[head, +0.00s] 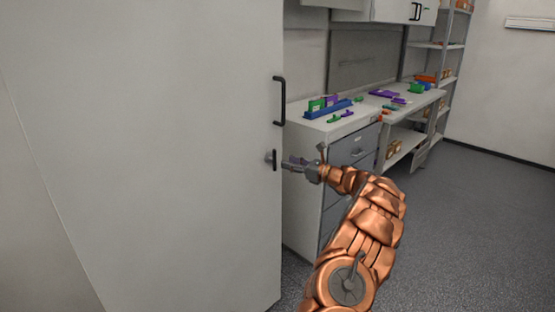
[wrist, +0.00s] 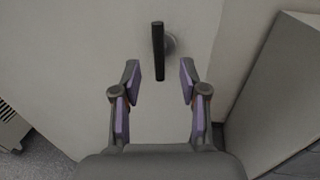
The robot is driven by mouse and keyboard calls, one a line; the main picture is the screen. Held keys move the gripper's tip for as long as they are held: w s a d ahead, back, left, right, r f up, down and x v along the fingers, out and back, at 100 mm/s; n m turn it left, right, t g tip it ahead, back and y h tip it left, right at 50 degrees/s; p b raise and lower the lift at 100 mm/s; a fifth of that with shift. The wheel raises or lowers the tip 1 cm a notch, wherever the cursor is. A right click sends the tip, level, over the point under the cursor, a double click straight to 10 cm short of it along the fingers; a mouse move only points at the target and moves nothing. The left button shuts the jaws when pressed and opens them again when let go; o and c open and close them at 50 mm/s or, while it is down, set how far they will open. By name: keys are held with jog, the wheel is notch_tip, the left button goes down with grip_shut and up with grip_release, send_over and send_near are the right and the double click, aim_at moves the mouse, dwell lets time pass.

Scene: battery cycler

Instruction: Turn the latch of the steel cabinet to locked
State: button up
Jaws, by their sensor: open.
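The steel cabinet (head: 150,150) is the large pale grey cabinet filling the left of the head view, its door flat and shut-looking. Its latch (head: 274,160) is a small dark bar on a round light base near the door's right edge, below a black pull handle (head: 279,101). In the wrist view the latch (wrist: 158,52) stands upright in the picture, with its round base just behind it. My gripper (head: 290,164) is open and points at the latch. In the wrist view the fingertips (wrist: 159,78) lie on either side of the bar's lower end, apart from it.
A workbench (head: 315,125) with drawers stands right of the cabinet, carrying a blue rack (head: 328,108) and several small coloured parts. Shelving (head: 452,50) stands farther back. The grey floor (head: 470,220) at the right is clear.

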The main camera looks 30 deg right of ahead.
jog(key=shift+p+x, duration=0.6)
jog(key=shift+x, duration=2.4)
grip_shut()
